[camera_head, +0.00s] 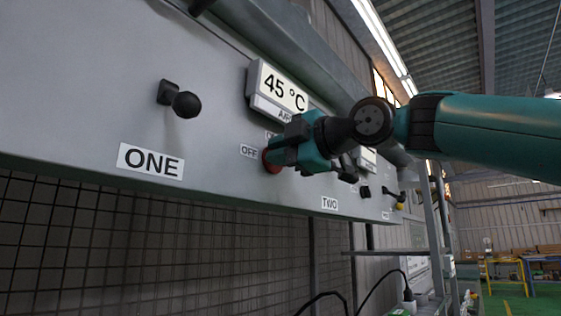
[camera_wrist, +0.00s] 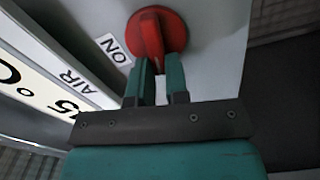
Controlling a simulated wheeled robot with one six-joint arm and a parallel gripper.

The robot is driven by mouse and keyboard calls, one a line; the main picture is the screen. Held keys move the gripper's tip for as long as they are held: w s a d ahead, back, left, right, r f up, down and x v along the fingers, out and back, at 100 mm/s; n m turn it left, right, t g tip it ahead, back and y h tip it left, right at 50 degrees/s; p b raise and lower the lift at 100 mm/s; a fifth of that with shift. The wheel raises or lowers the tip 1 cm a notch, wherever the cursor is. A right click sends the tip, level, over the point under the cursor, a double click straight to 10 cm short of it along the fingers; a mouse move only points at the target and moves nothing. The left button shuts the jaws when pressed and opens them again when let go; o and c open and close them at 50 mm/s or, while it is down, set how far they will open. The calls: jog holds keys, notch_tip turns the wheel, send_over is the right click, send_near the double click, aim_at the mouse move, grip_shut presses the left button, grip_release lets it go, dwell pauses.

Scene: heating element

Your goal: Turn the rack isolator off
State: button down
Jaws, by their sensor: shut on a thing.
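The rack isolator is a red round rotary switch with a raised bar handle. It shows in the wrist view (camera_wrist: 176,32) and, mostly behind my gripper, in the head view (camera_head: 266,164). My gripper (camera_head: 282,154) is at the panel, and in the wrist view its two fingers (camera_wrist: 158,75) are shut on the red bar handle. An OFF label (camera_head: 249,151) is left of the switch in the head view. An ON label (camera_wrist: 113,50) shows beside it in the wrist view. My gripper hides much of the handle, so its exact setting is hard to tell.
A 45 °C AIR display (camera_head: 280,92) is above the switch, close to my gripper. A black knob (camera_head: 186,104) protrudes above the ONE label (camera_head: 151,162). The TWO label (camera_head: 329,203) is lower right. Wire mesh (camera_head: 150,245) lies below the panel.

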jog(key=shift+f+n+b, duration=0.25)
jog(key=shift+n+b, duration=0.3)
jog(key=shift+n, duration=0.55)
jog(key=c, duration=1.1)
grip_release()
jog(key=shift+d, duration=0.1)
jog(key=b+v, duration=0.4)
jog(key=v, duration=1.3)
jog(key=shift+s+d, duration=0.1)
jog(key=shift+s, duration=0.05)
jog(key=shift+f, duration=0.1)
